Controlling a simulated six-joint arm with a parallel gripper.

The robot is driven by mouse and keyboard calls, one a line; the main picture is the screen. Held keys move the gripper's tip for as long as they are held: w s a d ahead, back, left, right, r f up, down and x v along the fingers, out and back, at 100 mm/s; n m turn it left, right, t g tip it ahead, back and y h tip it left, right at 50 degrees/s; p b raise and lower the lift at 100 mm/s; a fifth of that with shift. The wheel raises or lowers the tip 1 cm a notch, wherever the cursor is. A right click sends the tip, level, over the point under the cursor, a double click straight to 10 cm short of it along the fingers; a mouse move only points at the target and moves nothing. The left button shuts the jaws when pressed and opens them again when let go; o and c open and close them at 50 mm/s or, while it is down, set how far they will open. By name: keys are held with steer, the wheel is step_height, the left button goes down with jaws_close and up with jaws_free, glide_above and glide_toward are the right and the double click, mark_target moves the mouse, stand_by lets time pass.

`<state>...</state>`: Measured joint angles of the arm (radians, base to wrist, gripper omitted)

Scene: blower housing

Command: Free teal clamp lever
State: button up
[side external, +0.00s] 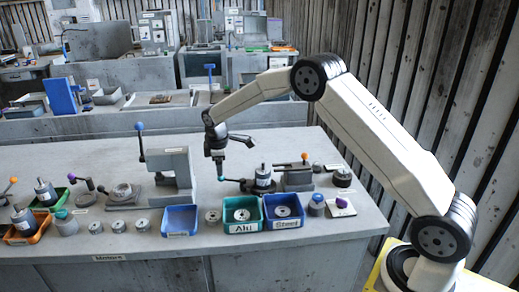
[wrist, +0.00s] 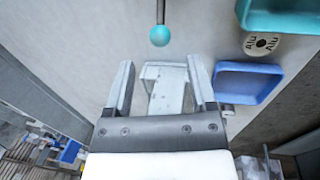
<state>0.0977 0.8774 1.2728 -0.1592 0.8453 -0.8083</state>
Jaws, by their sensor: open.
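The teal clamp lever shows in the side view as a small teal ball knob (side external: 221,178) on a dark arm, running left from a round clamped housing (side external: 263,178). In the wrist view, the teal knob (wrist: 160,36) sits on a thin rod coming down from the top edge. It is beyond my fingertips, roughly centred between them. My gripper (wrist: 161,66) is open with nothing held between its fingers. In the side view my gripper (side external: 226,152) is above the teal knob, seemingly apart from it. The clamp itself is outside the wrist view.
A grey upright press (side external: 178,172) with a blue-knobbed lever (side external: 139,126) stands to the left. An orange-knobbed fixture (side external: 298,177) stands right of the housing. A blue bin (side external: 180,220), a teal "Alu" bin (side external: 243,226) and a "Steel" bin (side external: 284,223) line the front edge.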

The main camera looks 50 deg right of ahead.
steer(key=shift+w+d+f, duration=0.1)
steer(key=shift+w+f, duration=0.05)
steer(key=shift+f, duration=0.8)
steer(key=shift+w+d+f, duration=0.1)
steer(key=shift+d+f, duration=0.05)
steer(key=shift+f, duration=0.8)
steer(key=shift+w+d+f, duration=0.1)
steer(key=shift+w+f, duration=0.05)
steer(key=shift+f, duration=0.8)
jaws_close()
